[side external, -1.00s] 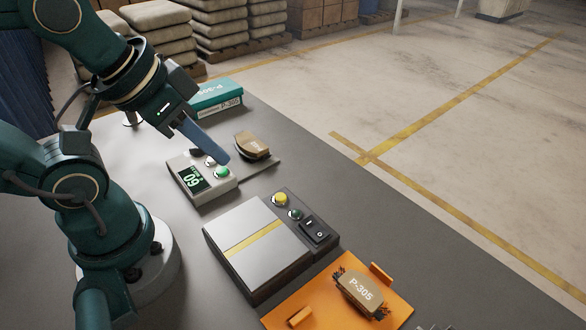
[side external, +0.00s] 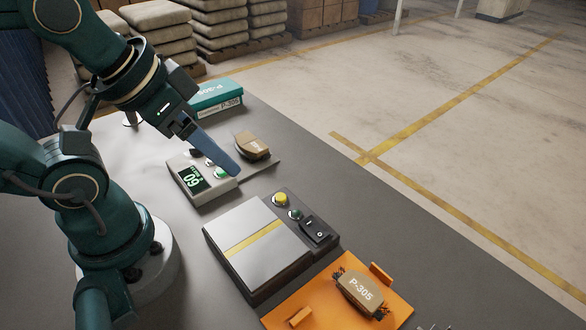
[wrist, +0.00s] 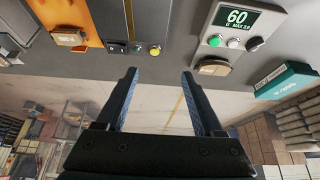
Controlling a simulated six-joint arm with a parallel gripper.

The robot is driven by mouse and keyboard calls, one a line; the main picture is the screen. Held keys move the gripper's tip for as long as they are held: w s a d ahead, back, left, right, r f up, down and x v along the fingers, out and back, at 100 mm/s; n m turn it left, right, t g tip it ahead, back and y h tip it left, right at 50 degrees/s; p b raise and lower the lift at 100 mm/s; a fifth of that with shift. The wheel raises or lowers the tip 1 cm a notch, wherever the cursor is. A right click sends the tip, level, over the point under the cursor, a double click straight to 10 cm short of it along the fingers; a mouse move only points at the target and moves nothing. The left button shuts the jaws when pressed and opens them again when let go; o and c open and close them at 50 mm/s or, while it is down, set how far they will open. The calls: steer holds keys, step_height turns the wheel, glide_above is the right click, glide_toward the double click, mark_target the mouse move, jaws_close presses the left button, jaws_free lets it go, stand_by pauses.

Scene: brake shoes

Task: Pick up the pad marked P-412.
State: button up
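No label reading P-412 is legible in either view. A brown pad (side external: 251,146) lies on the plate of the grey device with a display; its marking is too small to read, and it also shows in the wrist view (wrist: 214,67). Another brown pad, marked P-305 (side external: 361,291), lies on the orange tray (side external: 318,297) at the front; it is also in the wrist view (wrist: 68,38). My gripper (wrist: 159,76) is open and empty, its two fingers wide apart. In the side view my gripper (side external: 234,172) hangs above and beside the display device, apart from both pads.
The grey device (side external: 190,183) shows 60 and has a green button. A dark unit with a metal plate (side external: 240,235), yellow button and switch stands between it and the tray. A teal box (side external: 216,92) marked P-305 stands at the back. Bare tabletop lies right of the units.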

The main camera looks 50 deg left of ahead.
steer(key=o, duration=0.3)
steer(key=w+a+r+n, duration=0.1)
steer(key=w+r+n, duration=0.25)
steer(key=n, duration=0.25)
steer(key=n+g, duration=0.6)
steer(key=n, duration=0.6)
glide_above(248, 142)
step_height(248, 142, down, 12)
steer(key=shift+d+f, duration=0.1)
steer(key=shift+f, duration=2.35)
